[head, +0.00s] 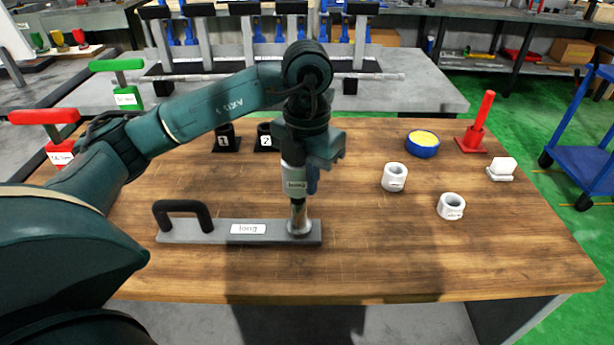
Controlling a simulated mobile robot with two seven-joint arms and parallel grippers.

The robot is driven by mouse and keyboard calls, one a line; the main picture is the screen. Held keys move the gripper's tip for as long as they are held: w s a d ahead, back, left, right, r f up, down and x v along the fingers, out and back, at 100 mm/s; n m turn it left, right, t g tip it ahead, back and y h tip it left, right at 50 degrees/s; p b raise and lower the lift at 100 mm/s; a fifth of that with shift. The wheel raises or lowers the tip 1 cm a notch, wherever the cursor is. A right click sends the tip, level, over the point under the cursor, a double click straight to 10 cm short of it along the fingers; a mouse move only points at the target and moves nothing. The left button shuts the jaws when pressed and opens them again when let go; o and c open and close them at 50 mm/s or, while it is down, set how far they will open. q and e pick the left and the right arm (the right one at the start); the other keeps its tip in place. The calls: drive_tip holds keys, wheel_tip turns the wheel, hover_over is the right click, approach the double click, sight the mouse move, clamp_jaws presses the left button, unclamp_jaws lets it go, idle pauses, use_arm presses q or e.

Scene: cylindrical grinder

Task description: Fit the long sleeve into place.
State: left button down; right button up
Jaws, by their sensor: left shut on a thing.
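The long sleeve (294,184) is a grey cylinder with a "long" label. My left gripper (311,160) is shut on its upper part and holds it upright, pointing down. A shiny metal post (299,217) stands at the right end of a grey bar (190,236), which has a "long" label and a black handle. The sleeve's lower end is in line with the post's top in the head view. I cannot tell whether it is around the post or just above or in front of it. My right gripper is not in view.
Two white ring-shaped parts (395,177) lie to the right. Black holders marked 1 (225,136) and 2 (264,137) stand behind my arm. The table's front right is clear.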

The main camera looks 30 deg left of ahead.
use_arm(q)
drive_tip(key=shift+f+b, duration=0.3)
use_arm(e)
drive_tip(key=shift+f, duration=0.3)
use_arm(q)
drive_tip(key=shift+f, duration=0.2)
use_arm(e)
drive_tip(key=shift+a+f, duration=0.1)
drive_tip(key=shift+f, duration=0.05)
use_arm(q)
drive_tip(key=shift+f+b, duration=0.3)
drive_tip(key=shift+b, duration=0.15)
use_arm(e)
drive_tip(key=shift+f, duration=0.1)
use_arm(q)
drive_tip(key=c, duration=1.5)
unclamp_jaws()
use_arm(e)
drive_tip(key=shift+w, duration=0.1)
use_arm(q)
drive_tip(key=shift+o, duration=0.2)
wheel_tip(320, 180, up, 12)
drive_tip(key=shift+r+p, duration=0.1)
drive_tip(key=shift+p, duration=0.85)
drive_tip(key=shift+r, duration=0.5)
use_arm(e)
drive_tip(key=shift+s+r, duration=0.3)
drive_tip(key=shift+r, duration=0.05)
